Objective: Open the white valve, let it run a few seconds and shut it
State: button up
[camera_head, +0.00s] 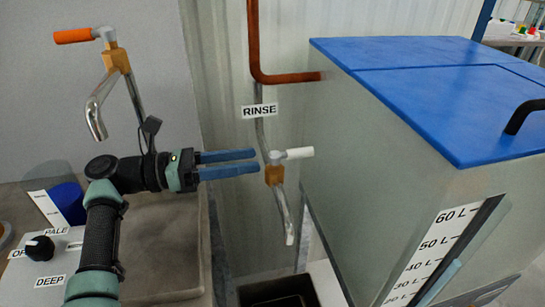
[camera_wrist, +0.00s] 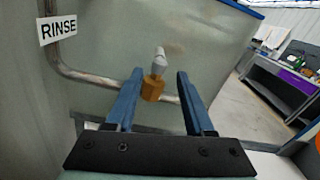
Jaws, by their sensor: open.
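The white valve handle (camera_head: 298,153) points right from a brass valve body (camera_head: 274,175) on the pipe below the RINSE sign (camera_head: 260,111). A metal spout (camera_head: 284,215) hangs down from it; I see no water coming out. My gripper (camera_head: 256,162) is open and empty, its two blue fingers pointing right, just left of the valve. In the wrist view the brass body (camera_wrist: 152,88) and the valve's pale handle (camera_wrist: 159,58) show between the fingers (camera_wrist: 158,85), beyond their tips or near them; I cannot tell whether anything touches.
An orange-handled tap (camera_head: 74,36) stands at the upper left over a grey basin (camera_head: 165,245). A large tank with a blue lid (camera_head: 420,60) and litre scale (camera_head: 440,250) fills the right. A dark drain opening (camera_head: 285,292) lies under the spout. A knob (camera_head: 39,247) sits lower left.

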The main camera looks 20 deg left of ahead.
jog(key=v, duration=0.2)
jog(key=shift+s+a, duration=0.15)
jog(key=shift+a, duration=0.05)
dwell(1.8)
